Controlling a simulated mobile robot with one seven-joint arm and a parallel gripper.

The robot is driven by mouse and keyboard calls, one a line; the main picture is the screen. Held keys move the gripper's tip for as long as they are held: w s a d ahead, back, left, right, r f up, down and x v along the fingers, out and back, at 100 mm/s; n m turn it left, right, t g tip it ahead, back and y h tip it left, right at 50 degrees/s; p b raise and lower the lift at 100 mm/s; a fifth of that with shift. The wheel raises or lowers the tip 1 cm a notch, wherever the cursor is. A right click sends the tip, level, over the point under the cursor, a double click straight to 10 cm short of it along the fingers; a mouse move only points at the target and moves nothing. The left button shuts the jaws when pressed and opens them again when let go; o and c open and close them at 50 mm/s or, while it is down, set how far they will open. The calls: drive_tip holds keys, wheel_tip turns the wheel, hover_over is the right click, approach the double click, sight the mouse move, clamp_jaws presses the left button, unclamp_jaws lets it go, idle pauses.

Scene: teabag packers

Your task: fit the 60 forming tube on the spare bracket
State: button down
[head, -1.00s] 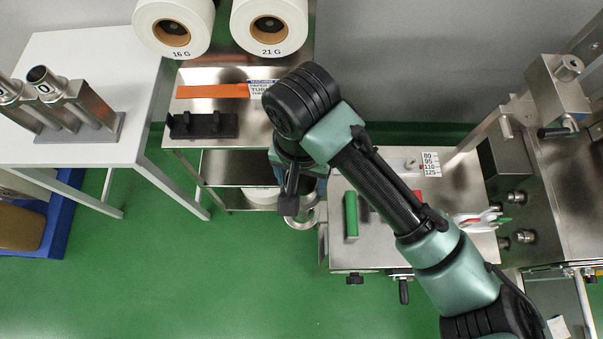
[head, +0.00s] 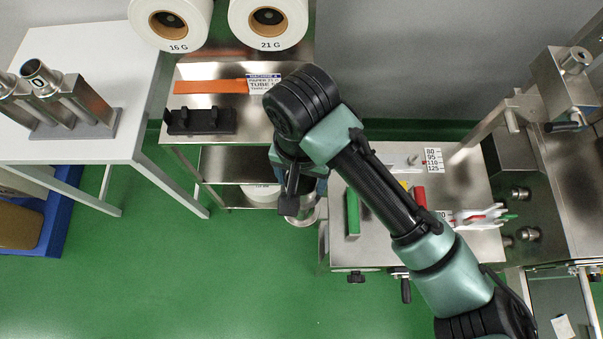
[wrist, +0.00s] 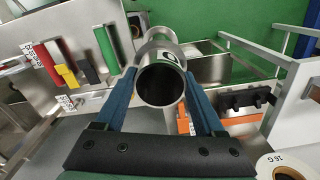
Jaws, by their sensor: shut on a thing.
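My gripper (wrist: 160,74) is shut on a shiny steel forming tube (wrist: 150,54), one blue finger on each side. In the wrist view the tube's dark round mouth faces the camera. A "0" shows on its wall; the rest of the mark is hidden.
Other steel tubes (head: 38,72) stand in a holder on the white table (head: 90,142). An orange bar (head: 210,86) and paper reels (head: 268,22) are at the cart. Green (head: 353,212) and red (head: 420,196) bars lie on the steel bench. A machine (head: 550,170) stands right.

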wheel_tip(320, 180, down, 12)
drive_tip(key=b, duration=0.9)
drive_tip(key=shift+f+b, duration=0.25)
drive_tip(key=shift+b, duration=0.1)
idle(3.3)
unclamp_jaws()
wheel_tip(320, 180, up, 13)
drive_tip(key=p, duration=0.3)
idle(0.6)
